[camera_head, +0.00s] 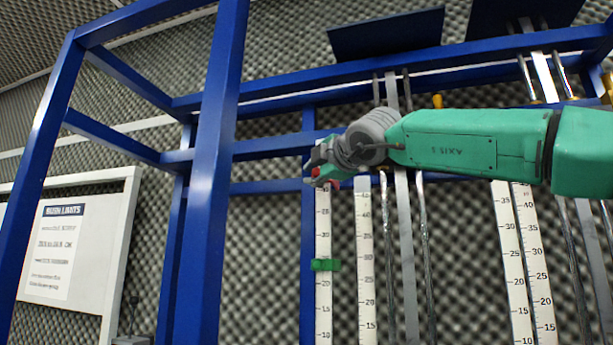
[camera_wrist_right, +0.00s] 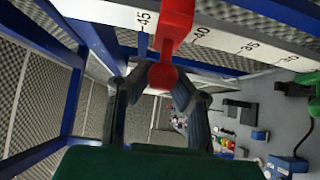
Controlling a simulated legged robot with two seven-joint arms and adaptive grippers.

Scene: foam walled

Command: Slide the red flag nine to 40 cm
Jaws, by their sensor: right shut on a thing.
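The red flag (camera_wrist_right: 176,28) is a red block with a round knob (camera_wrist_right: 162,77). It sits across a white scale strip (camera_wrist_right: 245,45), between the printed 45 and 40, in the right wrist view. My right gripper (camera_wrist_right: 160,85) is shut on the knob, with a finger on each side. In the head view my right gripper (camera_head: 322,172) is at the upper end of the leftmost scale strip, and a little of the red flag (camera_head: 321,182) shows below it; the rest is hidden. My left gripper is not in view.
A green flag (camera_head: 325,265) sits lower on the same strip. Other scale strips (camera_head: 365,260) and metal rods (camera_head: 426,250) stand to the right. Blue frame posts (camera_head: 212,180) and a white notice board (camera_head: 60,245) stand left. Foam covers the wall behind.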

